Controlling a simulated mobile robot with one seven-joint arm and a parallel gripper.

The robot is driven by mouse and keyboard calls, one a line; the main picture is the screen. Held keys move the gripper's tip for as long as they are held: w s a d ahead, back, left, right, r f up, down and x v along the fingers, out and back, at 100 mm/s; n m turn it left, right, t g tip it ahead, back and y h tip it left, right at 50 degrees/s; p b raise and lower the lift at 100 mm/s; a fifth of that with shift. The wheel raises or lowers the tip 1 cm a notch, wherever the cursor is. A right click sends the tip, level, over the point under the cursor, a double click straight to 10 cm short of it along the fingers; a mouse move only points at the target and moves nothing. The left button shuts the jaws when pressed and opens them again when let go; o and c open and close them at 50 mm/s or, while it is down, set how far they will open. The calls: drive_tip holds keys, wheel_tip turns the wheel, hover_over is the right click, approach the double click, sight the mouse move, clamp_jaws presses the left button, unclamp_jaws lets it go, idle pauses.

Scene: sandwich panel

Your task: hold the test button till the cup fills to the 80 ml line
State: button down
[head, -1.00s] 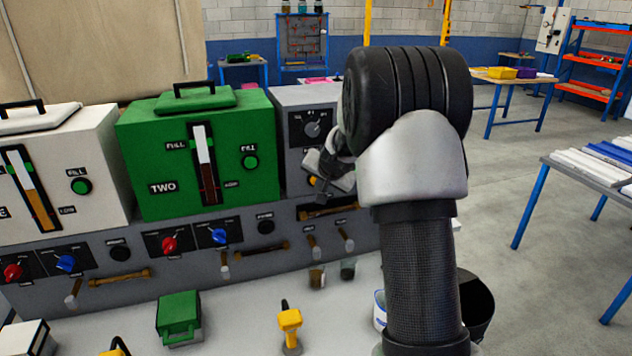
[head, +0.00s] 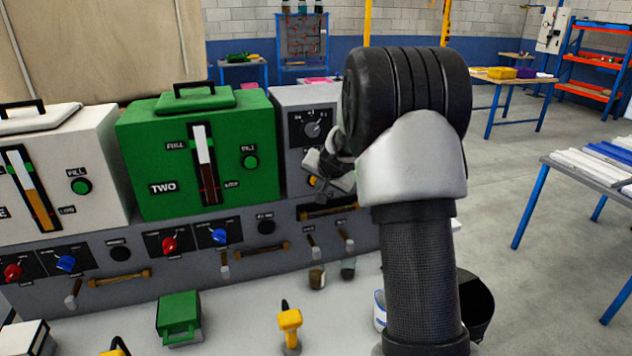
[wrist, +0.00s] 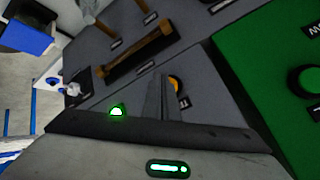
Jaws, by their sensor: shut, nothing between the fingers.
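The orange-yellow test button (wrist: 176,83) sits on the grey panel, partly hidden by my finger in the wrist view. A bit of it shows in the head view (head: 313,181). My gripper (wrist: 160,92) is shut and empty, its fingertips at the button. Contact or pressing cannot be told. Below the panel, under the small taps, stand two small clear cups. The left cup (head: 317,278) has dark brownish contents low in it. The right cup (head: 348,267) looks greenish-grey. Their marks and the 80 ml line are too small to read.
A green tank (head: 215,190) and a white tank (head: 105,170) stand left of the grey unit. Red knobs (head: 170,244), blue knobs (head: 218,236) and brass handles line the panel. A green box (head: 179,315) and a yellow-handled tool (head: 290,320) stand on the bench.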

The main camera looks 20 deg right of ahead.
drive_tip(key=shift+w, duration=0.4)
drive_tip(key=shift+w+p, duration=0.3)
drive_tip(key=shift+w, duration=0.15)
idle(1.0)
drive_tip(key=shift+s, duration=0.1)
drive_tip(key=shift+s+b, duration=0.7)
drive_tip(key=shift+s, duration=0.05)
drive_tip(key=shift+s, duration=0.1)
